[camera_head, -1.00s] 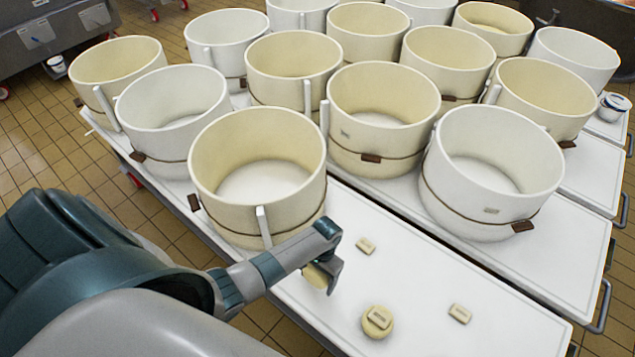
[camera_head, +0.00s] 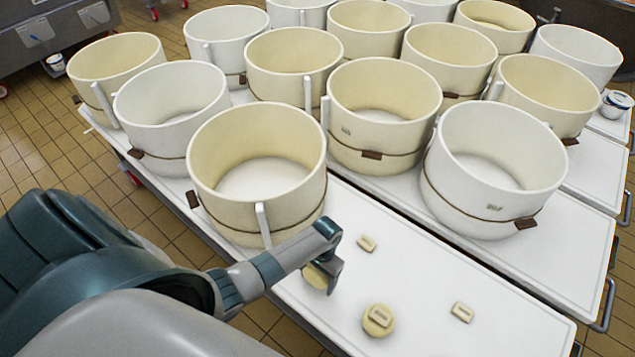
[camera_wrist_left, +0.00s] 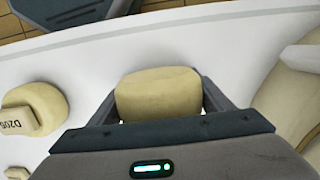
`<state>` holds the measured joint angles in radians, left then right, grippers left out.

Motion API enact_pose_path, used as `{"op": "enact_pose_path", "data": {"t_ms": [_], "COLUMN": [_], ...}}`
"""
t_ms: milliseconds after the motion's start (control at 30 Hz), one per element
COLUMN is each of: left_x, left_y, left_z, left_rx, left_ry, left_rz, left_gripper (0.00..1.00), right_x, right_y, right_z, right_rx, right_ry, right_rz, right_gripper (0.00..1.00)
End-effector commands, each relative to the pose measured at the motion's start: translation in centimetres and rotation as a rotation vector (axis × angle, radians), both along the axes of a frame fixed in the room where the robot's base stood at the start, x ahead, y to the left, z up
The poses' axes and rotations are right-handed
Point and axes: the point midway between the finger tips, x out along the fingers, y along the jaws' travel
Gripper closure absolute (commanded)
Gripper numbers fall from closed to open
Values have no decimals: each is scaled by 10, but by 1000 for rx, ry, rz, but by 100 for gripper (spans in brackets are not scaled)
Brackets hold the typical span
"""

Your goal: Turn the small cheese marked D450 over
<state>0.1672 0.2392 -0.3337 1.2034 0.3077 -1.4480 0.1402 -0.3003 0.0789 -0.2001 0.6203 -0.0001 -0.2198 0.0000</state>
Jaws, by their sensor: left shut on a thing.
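My left gripper (camera_head: 328,283) is shut on a small pale yellow cheese (camera_head: 314,278), low over the near left part of the white table. In the left wrist view the held cheese (camera_wrist_left: 158,94) sits between the two fingers with a plain, unmarked side showing. I see no D450 mark on it. In the head view the gripper partly hides it, and I cannot tell whether it touches the table. My right gripper is not in view.
Another round cheese (camera_head: 370,328) bears a small block (camera_wrist_left: 20,122) that seems marked D205. Small blocks (camera_head: 366,243) (camera_head: 462,312) lie on the white table (camera_head: 420,275). Large vats (camera_head: 262,180) (camera_head: 490,175) stand behind. The table's front edge is near the gripper.

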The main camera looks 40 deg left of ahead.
Motion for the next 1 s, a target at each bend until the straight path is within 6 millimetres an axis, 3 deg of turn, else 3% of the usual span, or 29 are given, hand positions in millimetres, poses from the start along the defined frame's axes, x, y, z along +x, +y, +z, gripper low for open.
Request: {"op": "enact_pose_path", "data": {"t_ms": [467, 500, 567, 1000], "left_x": [1, 1, 1, 1], "left_y": [0, 0, 0, 0], "left_z": [0, 0, 0, 3], "left_rx": [0, 0, 0, 0], "left_ry": [-1, -1, -1, -1], "left_rz": [0, 0, 0, 0], "left_gripper": [63, 21, 6, 6], "right_x": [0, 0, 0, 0], "right_y": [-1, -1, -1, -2], "right_z": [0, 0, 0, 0], "right_rx": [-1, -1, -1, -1], "right_ry": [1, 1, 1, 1], "right_rz": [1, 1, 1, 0], "right_gripper": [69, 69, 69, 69]}}
